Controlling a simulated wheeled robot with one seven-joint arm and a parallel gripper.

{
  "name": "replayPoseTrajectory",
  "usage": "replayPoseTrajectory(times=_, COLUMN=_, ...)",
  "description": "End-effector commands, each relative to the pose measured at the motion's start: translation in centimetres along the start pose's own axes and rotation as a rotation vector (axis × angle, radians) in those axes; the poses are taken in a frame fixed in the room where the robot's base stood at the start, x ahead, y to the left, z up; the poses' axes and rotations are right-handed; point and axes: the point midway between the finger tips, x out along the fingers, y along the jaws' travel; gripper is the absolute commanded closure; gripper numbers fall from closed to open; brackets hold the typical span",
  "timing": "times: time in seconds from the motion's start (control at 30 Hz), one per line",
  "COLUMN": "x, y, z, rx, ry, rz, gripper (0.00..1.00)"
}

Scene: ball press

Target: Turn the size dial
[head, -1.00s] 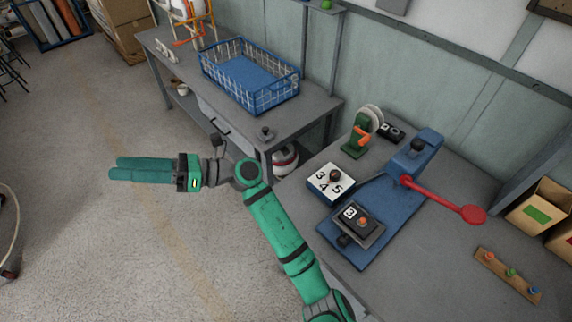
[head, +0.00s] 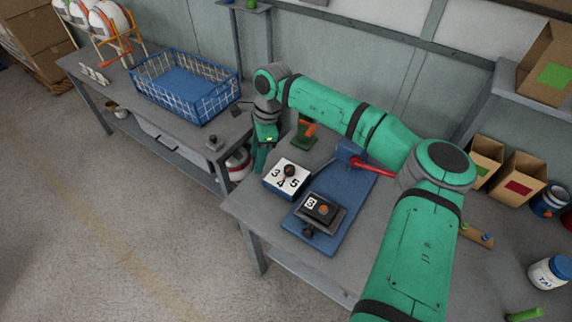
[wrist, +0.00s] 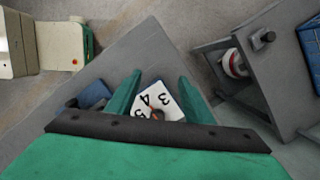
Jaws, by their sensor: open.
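The size dial (head: 276,184) is a white box marked 3, 4 and 5, with a dark round knob (head: 289,169) on top. It stands on the grey bench, left of the blue press (head: 345,205). My gripper (head: 259,160) points down behind and left of the box, apart from the knob. In the wrist view, my gripper's two fingers (wrist: 160,82) are spread and empty, with the dial box (wrist: 160,99) showing between them. The knob is partly hidden there by the gripper body. A black unit marked 3 (head: 311,203) sits on the press's front.
The red lever (head: 372,166) and a green device with an orange handle (head: 304,138) are close to my arm. A blue wire basket (head: 205,108) stands on the left table. A gap separates the tables. Cardboard bins (head: 516,177) stand at the right.

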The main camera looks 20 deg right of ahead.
Motion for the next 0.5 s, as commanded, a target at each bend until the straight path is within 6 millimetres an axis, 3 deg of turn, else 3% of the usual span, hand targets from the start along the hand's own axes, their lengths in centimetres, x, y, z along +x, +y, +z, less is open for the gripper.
replayPoseTrajectory(times=0.03, x=-1.4, y=-0.4, z=-2.7, rx=0.011, ry=0.065, rz=-0.012, gripper=0.53)
replayPoseTrajectory(times=0.1, x=-2.7, y=-0.7, z=-5.4, rx=0.022, ry=0.135, rz=-0.020, gripper=0.53)
replayPoseTrajectory(times=0.2, x=-4.2, y=-0.9, z=-8.1, rx=0.033, ry=0.200, rz=-0.027, gripper=0.53)
replayPoseTrajectory(times=0.37, x=-4.5, y=-0.8, z=-9.7, rx=0.040, ry=0.236, rz=-0.027, gripper=0.53)
replayPoseTrajectory(times=0.5, x=-3.0, y=-0.9, z=-10.0, rx=0.039, ry=0.235, rz=-0.027, gripper=0.53)
